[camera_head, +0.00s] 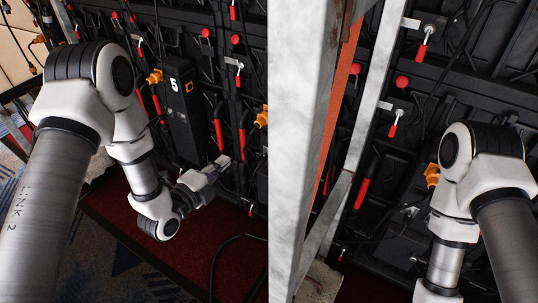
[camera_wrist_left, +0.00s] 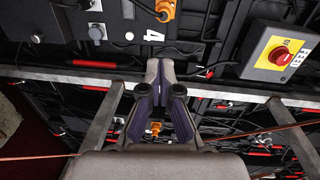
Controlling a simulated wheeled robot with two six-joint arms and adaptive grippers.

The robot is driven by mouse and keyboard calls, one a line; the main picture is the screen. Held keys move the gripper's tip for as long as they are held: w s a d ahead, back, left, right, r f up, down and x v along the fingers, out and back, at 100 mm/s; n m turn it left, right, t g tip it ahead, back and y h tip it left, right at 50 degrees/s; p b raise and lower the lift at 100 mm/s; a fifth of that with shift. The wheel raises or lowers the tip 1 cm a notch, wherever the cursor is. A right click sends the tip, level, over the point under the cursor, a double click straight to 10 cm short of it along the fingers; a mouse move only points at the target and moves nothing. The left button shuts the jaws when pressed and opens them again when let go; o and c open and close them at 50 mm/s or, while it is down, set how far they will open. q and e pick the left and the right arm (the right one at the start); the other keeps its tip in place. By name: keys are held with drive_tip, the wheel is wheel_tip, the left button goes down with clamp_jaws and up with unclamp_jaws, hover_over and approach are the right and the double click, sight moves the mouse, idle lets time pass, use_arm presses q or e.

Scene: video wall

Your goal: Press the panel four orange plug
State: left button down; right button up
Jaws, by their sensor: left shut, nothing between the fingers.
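In the left wrist view, a white label "4" (camera_wrist_left: 153,36) marks a black panel box at the top. An orange plug (camera_wrist_left: 165,9) sits just above and right of that label, partly cut off by the top edge. My left gripper (camera_wrist_left: 160,64) is shut and empty, with its fingertips below the label in the picture. I cannot tell whether it touches the box. In the head view, my left gripper (camera_head: 220,163) is near the wall, right of and below a box marked "5" (camera_head: 180,105). The "4" label does not show there. My right gripper is out of view.
A red button on a yellow plate (camera_wrist_left: 282,54) is at the upper right of the wrist view. Another orange plug (camera_wrist_left: 155,128) shows lower down. In the head view, a pale post (camera_head: 298,120) splits the wall, and black cables hang nearby. A red floor (camera_head: 130,225) lies below.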

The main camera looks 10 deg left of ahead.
sight(257, 126)
use_arm(q)
drive_tip(key=w+b, duration=0.1)
drive_tip(key=t+b, duration=0.1)
drive_tip(key=shift+w+a+f+b, duration=0.15)
drive_tip(key=shift+w+f+b, duration=0.2)
drive_tip(key=shift+w+f, duration=0.05)
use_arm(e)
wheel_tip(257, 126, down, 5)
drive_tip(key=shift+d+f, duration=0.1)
use_arm(q)
drive_tip(key=x, duration=1.4)
